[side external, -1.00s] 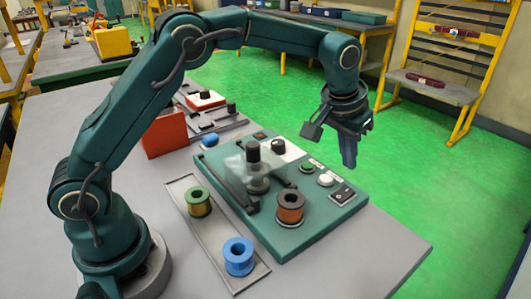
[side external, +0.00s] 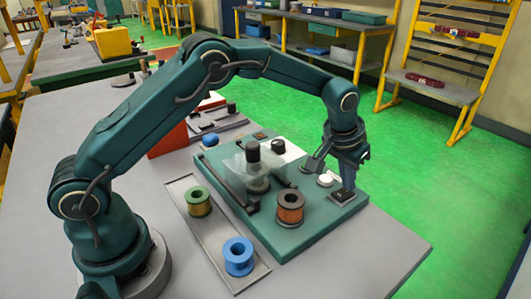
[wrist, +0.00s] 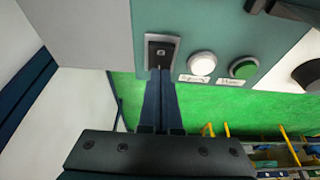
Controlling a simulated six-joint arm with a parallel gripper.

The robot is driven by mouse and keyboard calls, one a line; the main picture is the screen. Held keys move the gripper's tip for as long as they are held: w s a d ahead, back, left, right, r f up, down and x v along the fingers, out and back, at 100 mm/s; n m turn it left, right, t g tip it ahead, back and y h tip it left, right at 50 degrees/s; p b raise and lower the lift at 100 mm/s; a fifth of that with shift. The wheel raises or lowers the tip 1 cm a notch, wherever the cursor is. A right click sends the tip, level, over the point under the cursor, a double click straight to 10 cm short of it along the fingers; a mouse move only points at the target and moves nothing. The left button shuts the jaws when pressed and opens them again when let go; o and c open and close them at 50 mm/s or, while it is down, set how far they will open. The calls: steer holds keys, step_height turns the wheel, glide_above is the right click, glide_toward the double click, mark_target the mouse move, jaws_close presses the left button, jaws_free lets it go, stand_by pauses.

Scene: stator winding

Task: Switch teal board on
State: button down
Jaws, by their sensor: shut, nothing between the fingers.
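The teal board (side external: 290,238) lies on the grey table. A black rocker switch (side external: 342,197) sits at its right corner; in the wrist view the switch (wrist: 161,50) shows in its grey plate. My gripper (side external: 347,188) is shut and empty, pointing down with its fingertips at the switch. In the wrist view the shut fingertips (wrist: 160,72) reach the switch's near edge; I cannot tell whether they press it. A white button (wrist: 202,64) and a green button (wrist: 243,68) with paper labels sit beside the switch.
On the board stand a copper-wound spool (side external: 290,208) and a clear-covered winding fixture (side external: 256,168). A tray (side external: 213,232) holds a green spool (side external: 198,201) and a blue spool (side external: 239,256). A red box (side external: 168,134) stands behind. The table's front right is clear.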

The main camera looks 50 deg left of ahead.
mark_target(341, 193)
steer(key=shift+s, duration=0.1)
steer(key=shift+s+r, duration=0.1)
steer(key=shift+s, duration=0.65)
steer(key=shift+w+r, duration=0.15)
steer(key=shift+r, duration=0.2)
step_height(341, 193, up, 13)
steer(key=shift+s+r, duration=0.15)
steer(key=shift+s, duration=0.05)
stand_by(0.4)
